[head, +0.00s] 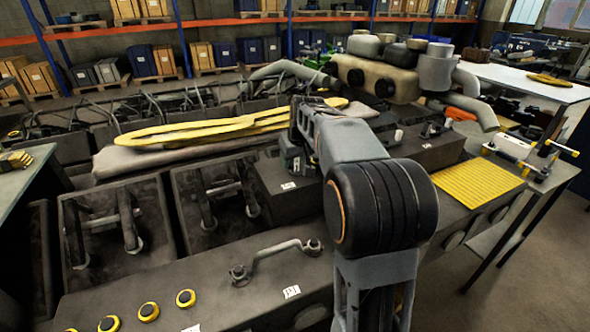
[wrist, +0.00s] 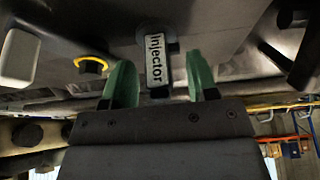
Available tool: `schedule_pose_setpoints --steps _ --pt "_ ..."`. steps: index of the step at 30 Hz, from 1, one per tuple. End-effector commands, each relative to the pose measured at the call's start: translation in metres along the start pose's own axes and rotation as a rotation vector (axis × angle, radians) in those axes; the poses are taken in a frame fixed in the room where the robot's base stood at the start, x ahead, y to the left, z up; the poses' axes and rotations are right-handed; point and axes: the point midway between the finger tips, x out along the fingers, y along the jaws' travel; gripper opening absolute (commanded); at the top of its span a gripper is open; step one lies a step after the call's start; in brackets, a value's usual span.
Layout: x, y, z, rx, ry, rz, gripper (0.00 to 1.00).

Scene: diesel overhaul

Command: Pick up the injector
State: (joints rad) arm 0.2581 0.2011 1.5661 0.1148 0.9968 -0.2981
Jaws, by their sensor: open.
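In the wrist view the injector (wrist: 156,62) shows as a dark part with a white label reading "Injector". It stands between the two green fingers of my gripper (wrist: 160,82). The gripper is open, with a gap visible on each side of the injector. I cannot tell whether the injector is still seated in the dark surface behind it. In the head view my arm covers the injector, and only a small part of my gripper (head: 294,158) shows beside the arm.
A yellow-ringed plug (wrist: 91,65) and a pale block (wrist: 19,54) lie left of the injector. In the head view, a bent pipe handle (head: 275,254) and several yellow-ringed caps (head: 149,311) sit on the engine's near side. A yellow mat (head: 466,184) lies to the right.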

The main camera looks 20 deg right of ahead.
Motion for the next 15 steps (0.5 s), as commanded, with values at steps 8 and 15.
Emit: schedule_pose_setpoints --steps 8,15 --pt "0.0145 -0.0001 0.0 0.0 0.0 0.0 0.53" --pt "0.0143 -0.0001 0.0 0.0 0.001 0.0 0.45"
